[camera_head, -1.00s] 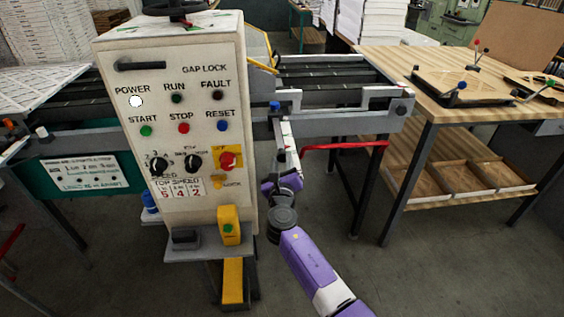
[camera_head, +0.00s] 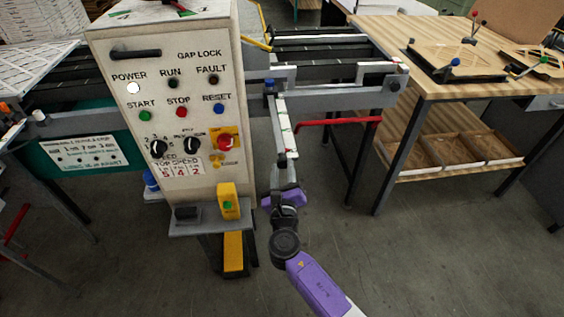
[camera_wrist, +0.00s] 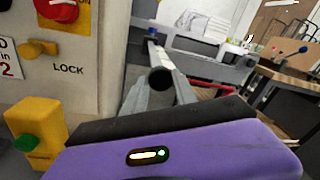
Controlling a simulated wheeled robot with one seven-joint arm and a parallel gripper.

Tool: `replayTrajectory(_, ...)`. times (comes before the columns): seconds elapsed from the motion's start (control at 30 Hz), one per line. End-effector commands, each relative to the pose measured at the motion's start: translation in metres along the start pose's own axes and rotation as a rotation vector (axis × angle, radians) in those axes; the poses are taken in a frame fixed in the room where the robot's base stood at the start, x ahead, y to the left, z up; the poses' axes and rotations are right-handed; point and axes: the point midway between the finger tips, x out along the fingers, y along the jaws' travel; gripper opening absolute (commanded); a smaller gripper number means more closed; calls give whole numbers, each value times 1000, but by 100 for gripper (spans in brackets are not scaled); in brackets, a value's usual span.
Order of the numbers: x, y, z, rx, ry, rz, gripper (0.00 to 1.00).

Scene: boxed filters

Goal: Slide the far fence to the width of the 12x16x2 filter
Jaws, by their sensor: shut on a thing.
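The machine's side rail (camera_head: 340,98) is a long grey bar with light brackets, right of the control cabinet; I cannot tell which part is the far fence. A blue knob (camera_head: 269,87) sits at its left end. From below it a pale rod (camera_head: 284,130) with small coloured marks extends toward me. In the wrist view the rod (camera_wrist: 170,57) ends in a round dark tip (camera_wrist: 160,79). My gripper (camera_head: 285,184) is shut on this near end, its grey fingers on either side. The blue knob also shows in the wrist view (camera_wrist: 152,33). No filter size is readable.
The control cabinet (camera_head: 170,60) stands close on the left, with a yellow block (camera_head: 228,202) low on its front. A red bar (camera_head: 330,122) crosses right of the rod. A wooden table (camera_head: 440,80) with jigs stands right.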

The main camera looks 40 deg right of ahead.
Motion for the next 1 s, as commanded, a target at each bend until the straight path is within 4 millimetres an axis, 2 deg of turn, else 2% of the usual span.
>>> replayTrajectory(0.17, -2, 1, -1, -2, 2, 1, 0)
replayTrajectory(0.2, -2, 1, -1, -2, 2, 1, 39)
replayTrajectory(0.3, -2, 1, -1, -2, 2, 1, 56)
replayTrajectory(0.67, -4, 1, -1, -2, 1, 0, 56)
replayTrajectory(0.77, -16, 1, -2, -1, 1, 2, 56)
replayTrajectory(1.0, -55, 1, -2, -2, 1, 2, 56)
